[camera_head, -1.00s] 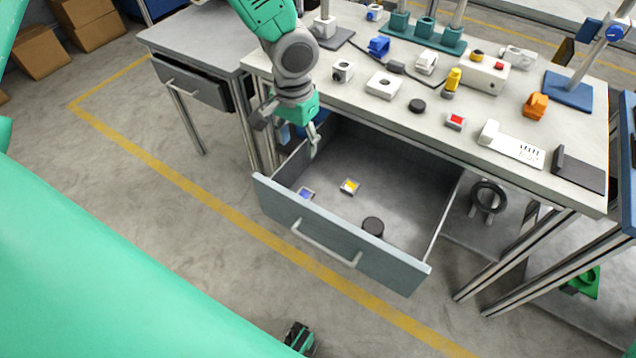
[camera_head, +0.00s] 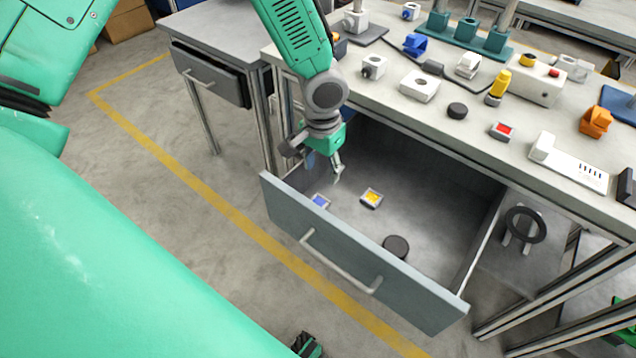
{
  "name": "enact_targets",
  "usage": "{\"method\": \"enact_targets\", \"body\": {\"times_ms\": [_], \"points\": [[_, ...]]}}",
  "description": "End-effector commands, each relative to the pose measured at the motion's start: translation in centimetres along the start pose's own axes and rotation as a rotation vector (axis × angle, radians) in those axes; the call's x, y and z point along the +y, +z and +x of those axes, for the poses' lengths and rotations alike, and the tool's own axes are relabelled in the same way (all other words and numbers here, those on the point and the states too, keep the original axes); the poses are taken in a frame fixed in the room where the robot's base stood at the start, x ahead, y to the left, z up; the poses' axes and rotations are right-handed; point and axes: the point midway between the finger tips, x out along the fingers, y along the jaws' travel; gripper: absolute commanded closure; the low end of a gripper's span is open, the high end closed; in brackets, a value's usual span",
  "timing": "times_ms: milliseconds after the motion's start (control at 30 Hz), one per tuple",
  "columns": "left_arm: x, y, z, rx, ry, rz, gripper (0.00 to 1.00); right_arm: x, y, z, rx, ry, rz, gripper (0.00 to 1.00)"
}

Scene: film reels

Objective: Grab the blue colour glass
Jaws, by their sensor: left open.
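The blue glass (camera_head: 320,201) is a small square piece with a pale frame. It lies on the floor of the open drawer (camera_head: 345,262), near its front left corner. My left gripper (camera_head: 318,168) is open and empty. It points down over the left part of the drawer, a little above and behind the blue glass, apart from it. A dark gripper tip, seemingly my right gripper (camera_head: 307,345), shows at the bottom edge. Its jaws are too small and cut off to read.
A yellow square glass (camera_head: 371,198) and a black round disc (camera_head: 396,246) lie in the same drawer. The drawer's front panel and left wall stand close to the blue glass.

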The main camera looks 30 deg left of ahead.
Motion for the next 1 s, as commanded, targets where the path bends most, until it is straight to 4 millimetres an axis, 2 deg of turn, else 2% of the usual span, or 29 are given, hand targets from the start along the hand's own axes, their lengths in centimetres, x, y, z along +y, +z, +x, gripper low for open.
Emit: {"method": "enact_targets", "body": {"times_ms": [33,100,367,633,733,967,1000], "points": [[0.2,0.1,1.4,-0.004,-0.002,0.002,0.53,0.0,0.0,0.5,0.0,0.0,0.0,0.59],[0.3,0.0,2.5,-0.003,-0.003,0.003,0.53,0.0,0.0,0.8,0.0,0.0,0.0,0.59],[0.4,0.0,4.5,-0.002,-0.006,0.001,0.53,0.0,0.1,1.2,0.0,0.0,0.001,0.59],[0.1,0.1,8.5,-0.002,-0.001,0.002,0.53,0.0,0.1,2.5,0.0,0.0,0.001,0.59],[0.1,0.0,9.3,0.0,-0.001,0.001,0.53,0.0,0.1,2.7,0.0,0.0,0.0,0.59],[0.2,0.0,9.3,0.0,-0.005,0.002,0.53,0.0,0.1,2.7,0.0,0.0,0.0,0.59],[0.3,0.0,9.3,-0.001,-0.006,0.002,0.57,0.0,0.1,2.7,0.0,0.0,0.0,0.59]]}}
